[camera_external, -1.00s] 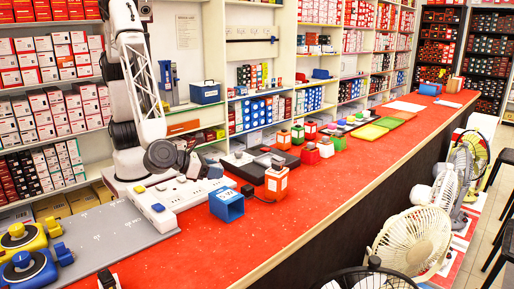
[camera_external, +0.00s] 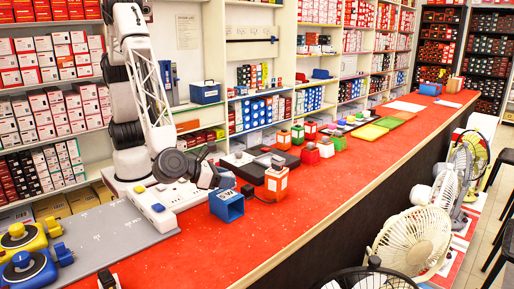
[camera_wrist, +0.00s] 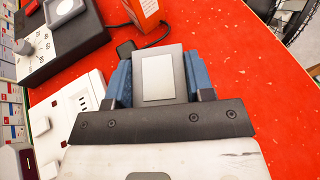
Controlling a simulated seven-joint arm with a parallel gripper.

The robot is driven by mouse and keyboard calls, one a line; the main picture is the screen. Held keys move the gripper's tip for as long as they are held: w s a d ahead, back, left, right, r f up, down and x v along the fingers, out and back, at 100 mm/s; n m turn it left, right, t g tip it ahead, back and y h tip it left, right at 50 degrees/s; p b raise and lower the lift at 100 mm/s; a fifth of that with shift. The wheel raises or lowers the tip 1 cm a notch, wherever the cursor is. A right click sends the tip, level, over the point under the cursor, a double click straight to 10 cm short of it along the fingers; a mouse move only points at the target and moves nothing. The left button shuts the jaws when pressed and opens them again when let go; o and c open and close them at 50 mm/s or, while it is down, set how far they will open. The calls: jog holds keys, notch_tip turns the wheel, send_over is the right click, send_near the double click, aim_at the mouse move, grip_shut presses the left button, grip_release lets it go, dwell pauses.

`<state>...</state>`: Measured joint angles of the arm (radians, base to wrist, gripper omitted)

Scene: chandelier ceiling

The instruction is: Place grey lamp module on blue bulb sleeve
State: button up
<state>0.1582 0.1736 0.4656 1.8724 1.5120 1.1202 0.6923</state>
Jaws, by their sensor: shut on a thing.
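The blue bulb sleeve (camera_external: 227,206) is a blue box with an open front, standing on the red counter in the external view. My gripper (camera_external: 217,180) is just above and left of it in that view. In the wrist view my gripper (camera_wrist: 160,82) is shut on the grey lamp module (camera_wrist: 158,72), a grey block with a pale rectangular panel. Blue surfaces show on both sides of the module; I cannot tell whether they are fingers or sleeve. The module is small and partly hidden in the external view. Contact between module and sleeve cannot be told.
An orange-and-white box (camera_external: 276,184) with a black cable and plug stands right of the sleeve. A white socket strip (camera_external: 168,200) lies to the left, and a black device (camera_wrist: 60,40) with a dial is nearby. The red counter's front right is clear.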

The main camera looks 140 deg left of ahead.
aim_at(226, 194)
jog(key=shift+f, duration=1.4)
jog(key=shift+f, duration=0.2)
jog(key=o, duration=0.9)
jog(key=shift+r, duration=0.15)
jog(key=shift+d, duration=0.15)
jog(key=shift+v, duration=5.9)
jog(key=shift+s, duration=0.1)
